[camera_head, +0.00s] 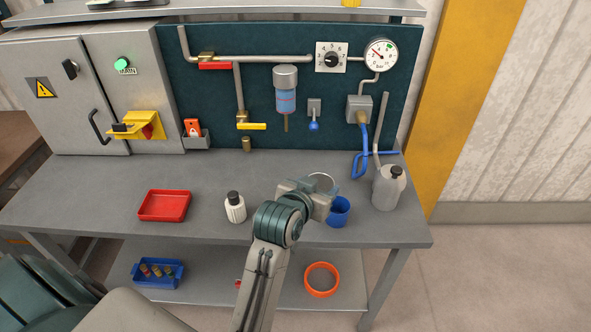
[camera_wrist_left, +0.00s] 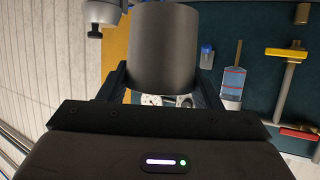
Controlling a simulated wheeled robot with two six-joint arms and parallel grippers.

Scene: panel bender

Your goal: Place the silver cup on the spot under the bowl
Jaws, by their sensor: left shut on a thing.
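My left gripper (camera_head: 322,187) is shut on the silver cup (camera_wrist_left: 163,48), a plain grey cylinder held between its two fingers in the left wrist view. In the head view only part of the cup's round rim (camera_head: 322,175) shows above the gripper, over the right part of the workbench. The filter bowl (camera_head: 286,98), with a blue and red band, hangs on the dark teal panel behind and left of the gripper. It also shows in the left wrist view (camera_wrist_left: 233,84). The bench top below the bowl looks bare; I see no clear mark. My right gripper is out of view.
A blue cup (camera_head: 340,212) stands close beside the gripper, with a grey bottle (camera_head: 388,188) to its right. A white bottle (camera_head: 235,208) and a red tray (camera_head: 164,218) stand left on the workbench (camera_head: 90,190). Valves, pipes and a blue hose (camera_head: 362,155) project from the panel.

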